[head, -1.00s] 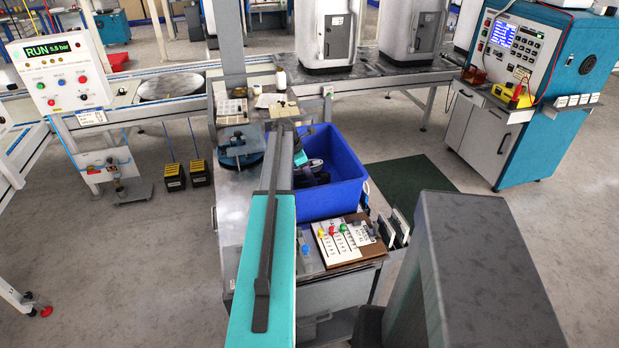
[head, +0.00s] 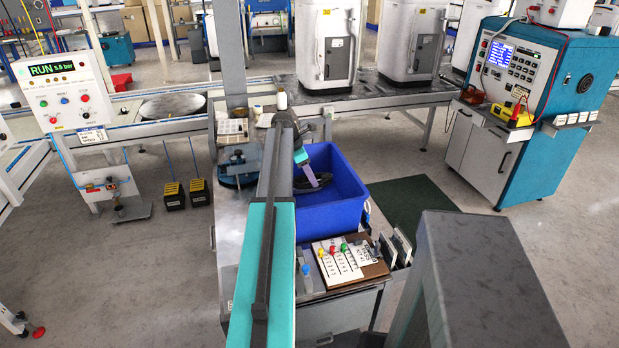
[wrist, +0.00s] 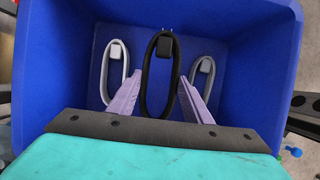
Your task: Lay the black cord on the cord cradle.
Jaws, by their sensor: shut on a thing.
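The black cord (wrist: 146,85), a coiled loop with a black plug, is in the middle of the wrist view, inside the blue bin (head: 318,217). My gripper (wrist: 160,88) has its two lilac fingers on either side of the loop and is shut on it. In the head view one lilac finger (head: 311,176) points down into the bin, with dark cord beside it. A white cord (wrist: 105,75) lies left of the black one and a grey cord (wrist: 212,75) right of it.
The bin's walls rise around the cords. In front of the bin is a board with coloured knobs (head: 341,261). A blue round fixture (head: 238,168) stands left of my arm. A teal test cabinet (head: 548,110) stands at the right, with open floor before it.

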